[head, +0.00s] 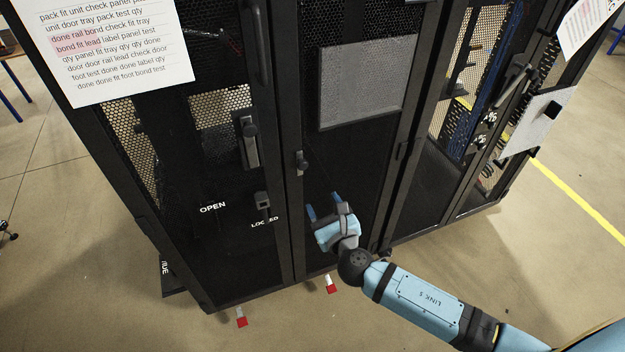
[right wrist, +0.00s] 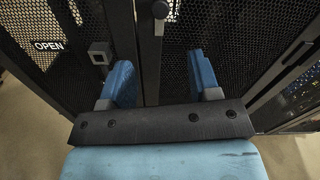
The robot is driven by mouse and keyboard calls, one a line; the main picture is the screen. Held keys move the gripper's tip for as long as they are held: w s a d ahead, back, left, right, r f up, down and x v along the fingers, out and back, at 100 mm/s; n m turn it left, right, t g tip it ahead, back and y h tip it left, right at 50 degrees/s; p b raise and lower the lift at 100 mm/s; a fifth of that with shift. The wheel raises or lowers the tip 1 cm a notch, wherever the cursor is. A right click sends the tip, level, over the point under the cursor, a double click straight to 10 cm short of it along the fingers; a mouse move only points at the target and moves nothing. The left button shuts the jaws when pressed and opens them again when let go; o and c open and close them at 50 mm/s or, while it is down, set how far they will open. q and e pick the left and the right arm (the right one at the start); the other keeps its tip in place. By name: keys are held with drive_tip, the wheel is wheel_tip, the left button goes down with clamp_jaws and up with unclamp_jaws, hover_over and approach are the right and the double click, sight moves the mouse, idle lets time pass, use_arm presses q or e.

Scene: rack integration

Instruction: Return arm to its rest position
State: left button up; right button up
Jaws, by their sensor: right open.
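My right arm reaches in from the lower right of the head view. My right gripper (head: 324,208) is open and empty, its two blue fingers pointing at the black mesh rack doors. In the right wrist view the fingers (right wrist: 163,82) stand wide apart with only the rack doors (right wrist: 230,50) beyond them. Whether the fingertips touch the door cannot be told. My left gripper does not show in the head view.
The black rack (head: 345,165) fills the middle, with a door handle (head: 249,142) and a small latch (head: 301,162). Printed sheets (head: 120,45) hang on it. Open floor (head: 80,220) lies left and in front.

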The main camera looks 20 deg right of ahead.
drive_tip(key=s+m+g+y+p, duration=0.1)
drive_tip(key=s+m+g+p, duration=0.2)
drive_tip(key=m, duration=1.5)
drive_tip(key=s+f+m+g+y+p, duration=0.1)
drive_tip(key=s+m+g+p, duration=0.3)
drive_tip(key=s+m, duration=1.4)
drive_tip(key=p, duration=0.4)
drive_tip(key=shift+s+y+p, duration=0.2)
drive_tip(key=shift+y+p, duration=0.1)
drive_tip(key=shift+p, duration=0.05)
drive_tip(key=shift+a+f, duration=0.1)
